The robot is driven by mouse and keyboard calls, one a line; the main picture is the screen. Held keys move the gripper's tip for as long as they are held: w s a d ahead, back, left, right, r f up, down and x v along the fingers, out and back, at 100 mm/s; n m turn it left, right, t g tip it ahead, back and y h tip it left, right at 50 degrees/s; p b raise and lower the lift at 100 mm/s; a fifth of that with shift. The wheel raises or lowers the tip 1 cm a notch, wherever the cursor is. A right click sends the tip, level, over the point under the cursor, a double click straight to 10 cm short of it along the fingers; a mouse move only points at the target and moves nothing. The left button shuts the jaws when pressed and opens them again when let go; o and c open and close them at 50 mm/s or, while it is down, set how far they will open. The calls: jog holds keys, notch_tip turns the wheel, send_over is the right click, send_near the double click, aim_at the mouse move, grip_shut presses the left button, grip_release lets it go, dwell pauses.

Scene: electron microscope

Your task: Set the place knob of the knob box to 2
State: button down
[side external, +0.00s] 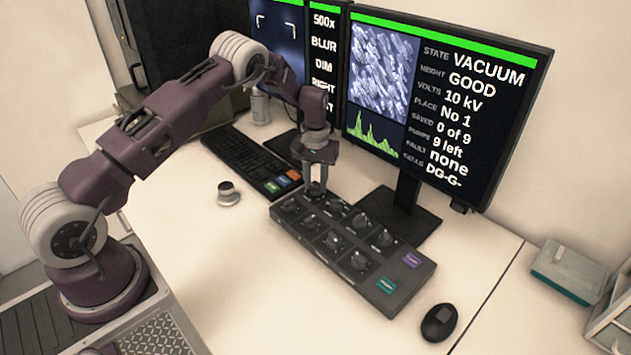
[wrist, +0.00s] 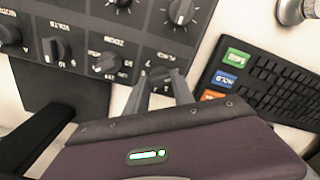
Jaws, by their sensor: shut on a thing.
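The dark knob box (side external: 370,270) lies on the desk with several black knobs on its top. My gripper (side external: 316,188) points down at the box's far end in the side view. In the wrist view its two grey fingers (wrist: 160,88) are shut on a black knob (wrist: 158,74) near the box's edge, one finger on each side. The knob's pointer setting is hidden by the fingers. The right monitor (side external: 440,95) reads PLACE No 1.
A keyboard (side external: 235,160) with coloured keys lies beside the box and shows at right in the wrist view. A small round metal knob (side external: 228,194) stands on the desk. A black mouse (side external: 439,322) lies at the box's near end. The monitor stand (side external: 400,212) is close behind the box.

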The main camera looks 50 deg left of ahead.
aim_at(315, 185)
jog(key=shift+m, duration=0.3)
jog(key=m, duration=0.3)
jog(key=shift+m, duration=2.1)
jog(key=c, duration=1.1)
grip_release()
notch_tip(315, 185, up, 7)
jog(key=shift+r, duration=0.1)
